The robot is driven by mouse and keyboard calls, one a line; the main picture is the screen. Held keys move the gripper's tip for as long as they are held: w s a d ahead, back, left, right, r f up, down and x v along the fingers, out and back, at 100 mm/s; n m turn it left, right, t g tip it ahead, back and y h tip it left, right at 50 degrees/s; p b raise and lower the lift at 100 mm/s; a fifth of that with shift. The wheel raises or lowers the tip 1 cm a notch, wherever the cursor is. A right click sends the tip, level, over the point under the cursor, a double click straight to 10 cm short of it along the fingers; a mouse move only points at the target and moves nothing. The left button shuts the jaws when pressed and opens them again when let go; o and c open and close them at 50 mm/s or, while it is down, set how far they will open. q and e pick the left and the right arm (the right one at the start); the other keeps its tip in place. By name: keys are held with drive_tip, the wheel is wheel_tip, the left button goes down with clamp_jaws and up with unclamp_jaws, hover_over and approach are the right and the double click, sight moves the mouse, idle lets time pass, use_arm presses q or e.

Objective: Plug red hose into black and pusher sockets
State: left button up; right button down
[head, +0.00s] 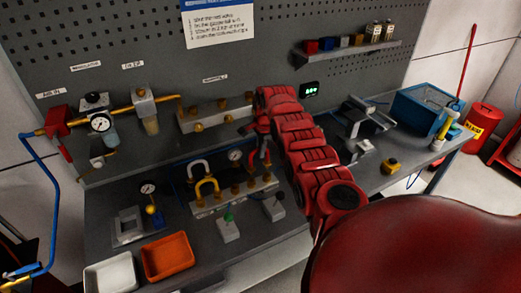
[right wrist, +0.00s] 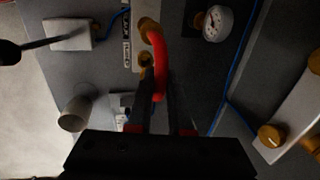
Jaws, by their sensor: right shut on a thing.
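My right gripper (head: 262,154) is above the right part of the lower socket block (head: 204,208) on the bench. In the right wrist view the gripper (right wrist: 164,112) is shut on the curved red hose (right wrist: 161,58). The hose's upper end meets or overlaps a brass socket (right wrist: 147,27); I cannot tell whether it is seated. Its other end is near the fingers and partly hidden. Another brass socket (right wrist: 145,60) shows beside the hose. My left gripper is not in view.
A white hose (head: 199,165) and a yellow hose (head: 206,184) arch at the block's left. A gauge (right wrist: 217,23) stands near the red hose. Knobbed boxes (head: 229,230) sit in front, with an orange tray (head: 167,257) and a white tray (head: 109,274) at left.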

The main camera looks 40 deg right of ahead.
wheel_tip(320, 180, down, 2)
drive_tip(key=shift+f+b, duration=0.25)
drive_tip(key=shift+b, duration=0.75)
wheel_tip(320, 180, down, 3)
drive_tip(key=shift+w+f+b, duration=0.1)
drive_tip(key=shift+b, duration=0.75)
